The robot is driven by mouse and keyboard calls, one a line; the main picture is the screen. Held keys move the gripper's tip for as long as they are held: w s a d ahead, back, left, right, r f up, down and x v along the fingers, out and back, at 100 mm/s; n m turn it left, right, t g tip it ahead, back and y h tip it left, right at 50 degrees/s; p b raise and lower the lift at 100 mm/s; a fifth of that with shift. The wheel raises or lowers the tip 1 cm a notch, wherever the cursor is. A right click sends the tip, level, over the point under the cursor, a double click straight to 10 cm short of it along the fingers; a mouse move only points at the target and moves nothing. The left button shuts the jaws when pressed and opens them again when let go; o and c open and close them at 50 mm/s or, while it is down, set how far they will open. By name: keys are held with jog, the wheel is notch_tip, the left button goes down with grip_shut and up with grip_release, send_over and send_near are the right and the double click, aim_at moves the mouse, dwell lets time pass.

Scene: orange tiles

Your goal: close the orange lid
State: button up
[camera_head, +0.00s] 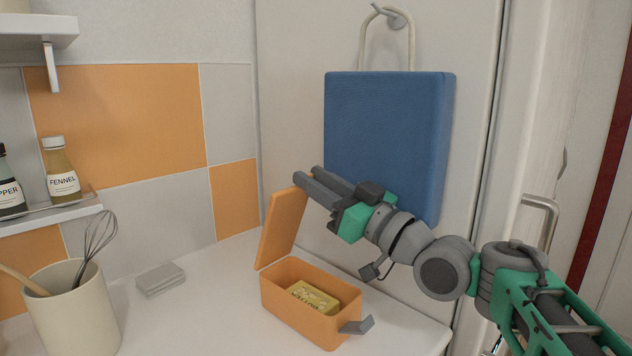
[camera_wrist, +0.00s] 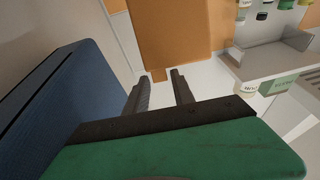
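The orange lid (camera_head: 282,228) stands raised, leaning slightly back, at the back left edge of the orange box (camera_head: 300,318). The box sits on the white counter with a yellow labelled block (camera_head: 315,297) inside. A grey tab (camera_head: 357,326) sticks out from the box's right end. My gripper (camera_head: 305,175) is above the box, its fingertips by the lid's top edge; I cannot tell if they touch it.
A blue board (camera_head: 385,130) hangs from a hook just behind my gripper. A cream pot (camera_head: 75,315) with a whisk, a stack of grey coasters (camera_head: 160,279) and a shelf (camera_head: 50,216) with bottles are at left.

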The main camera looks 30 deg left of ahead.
jog(key=shift+o, duration=1.1)
jog(key=v, duration=0.7)
jog(key=shift+d+f+b, duration=0.15)
jog(key=shift+d+b, duration=0.2)
jog(key=shift+b, duration=0.05)
jog(key=shift+s, duration=0.15)
jog(key=shift+c, duration=0.5)
